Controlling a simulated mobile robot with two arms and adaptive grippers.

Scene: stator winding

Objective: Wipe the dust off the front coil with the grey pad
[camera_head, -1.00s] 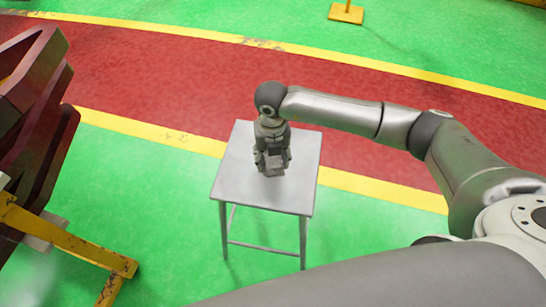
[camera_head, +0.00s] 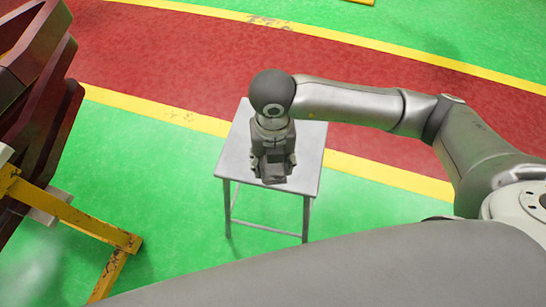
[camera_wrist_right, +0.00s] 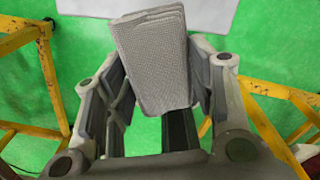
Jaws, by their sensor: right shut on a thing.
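The grey pad (camera_wrist_right: 155,62) fills the upper middle of the right wrist view, a thick block with a woven face. My right gripper (camera_head: 272,165) is shut on it, with a finger on each side. In the head view the gripper points down over the grey stool (camera_head: 300,183), and the pad shows as a small dark grey block at its fingertips. Dark red-brown coils (camera_head: 38,115) stand at the left edge of the head view, well apart from the gripper and partly cut off. I cannot make out dust on them. My left gripper is not in view.
A worn yellow frame (camera_head: 95,232) stands below the coils at the lower left. Yellow bars also show at both sides of the right wrist view (camera_wrist_right: 282,92). Green floor (camera_head: 165,190) lies clear between frame and stool, with a red lane (camera_head: 180,70) behind.

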